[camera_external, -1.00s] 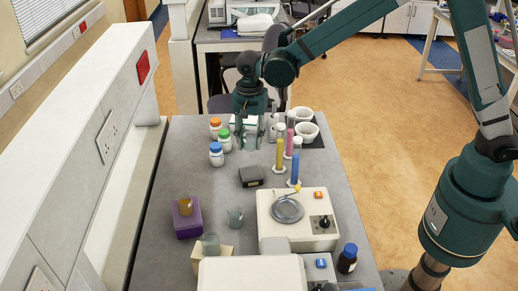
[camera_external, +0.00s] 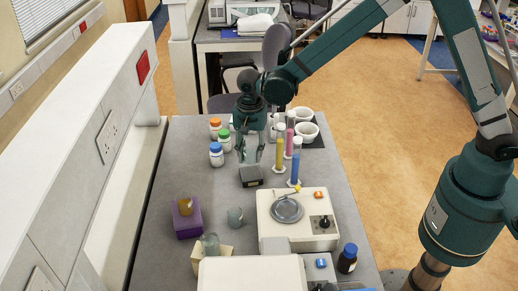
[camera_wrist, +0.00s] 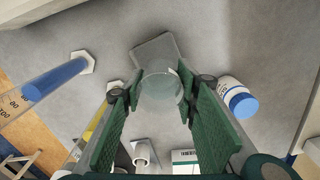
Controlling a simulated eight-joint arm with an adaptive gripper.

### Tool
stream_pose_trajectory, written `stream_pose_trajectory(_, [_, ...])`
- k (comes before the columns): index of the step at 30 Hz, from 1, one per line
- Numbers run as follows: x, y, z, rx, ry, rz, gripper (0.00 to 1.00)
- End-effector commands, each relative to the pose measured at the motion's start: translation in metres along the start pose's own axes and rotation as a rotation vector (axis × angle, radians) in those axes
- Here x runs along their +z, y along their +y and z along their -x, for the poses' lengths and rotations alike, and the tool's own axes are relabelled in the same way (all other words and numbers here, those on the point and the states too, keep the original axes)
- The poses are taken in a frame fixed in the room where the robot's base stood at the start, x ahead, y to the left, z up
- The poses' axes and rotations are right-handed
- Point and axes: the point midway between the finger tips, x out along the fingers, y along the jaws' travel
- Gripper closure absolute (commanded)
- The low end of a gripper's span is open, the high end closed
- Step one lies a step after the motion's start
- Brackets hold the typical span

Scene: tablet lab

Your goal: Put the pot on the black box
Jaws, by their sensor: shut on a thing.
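The black box (camera_external: 251,182), a small dark block, lies on the grey bench in the external view. It shows as a grey slab (camera_wrist: 150,48) in the wrist view. My gripper (camera_external: 250,160) is right over the box in the external view. In the wrist view its green fingers (camera_wrist: 160,92) are shut around a clear, round glass pot (camera_wrist: 160,84). The pot's outline overlaps the near edge of the box there. I cannot tell whether it touches the box. The pot is hard to make out in the external view.
Cylinders with yellow (camera_external: 279,154) and blue (camera_external: 295,168) contents stand close on the right. Capped bottles, including a blue-capped one (camera_external: 216,154), stand on the left.

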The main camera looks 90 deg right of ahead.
Motion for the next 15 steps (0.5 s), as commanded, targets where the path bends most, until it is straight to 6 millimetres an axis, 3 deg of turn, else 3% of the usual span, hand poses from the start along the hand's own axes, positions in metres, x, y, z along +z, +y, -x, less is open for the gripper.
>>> stream_pose_trajectory(5, [0.0,0.0,-0.002,0.0,0.0,0.0,0.82])
stream_pose_trajectory(15, [0.0,0.0,-0.031,0.0,0.0,0.0,0.82])
